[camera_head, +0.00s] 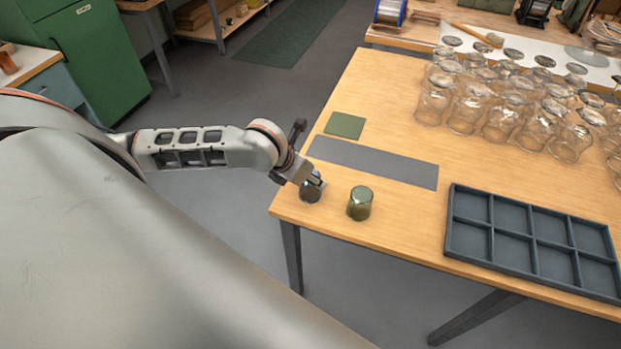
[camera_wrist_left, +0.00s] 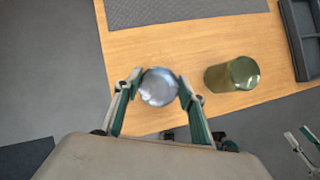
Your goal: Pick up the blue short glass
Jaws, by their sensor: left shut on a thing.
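The blue short glass (camera_wrist_left: 158,87) is between the two fingers of my left gripper (camera_wrist_left: 159,88), which is shut on it. In the head view the glass (camera_head: 311,193) is at the table's near left corner, partly hidden by my left gripper (camera_head: 314,181). I cannot tell whether it touches the table. A green short glass (camera_head: 359,203) stands just to its right, apart from it; it also shows in the left wrist view (camera_wrist_left: 232,75). My right gripper (camera_wrist_left: 303,141) shows at the lower right edge of the left wrist view, its fingers apart and empty.
A dark compartment tray (camera_head: 478,259) lies to the right on the wooden table (camera_head: 400,222). A grey strip (camera_head: 375,161) and a green square mat (camera_head: 345,125) lie behind the glasses. Several clear jars (camera_head: 468,112) fill the back right. The table's edge is close to the glass.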

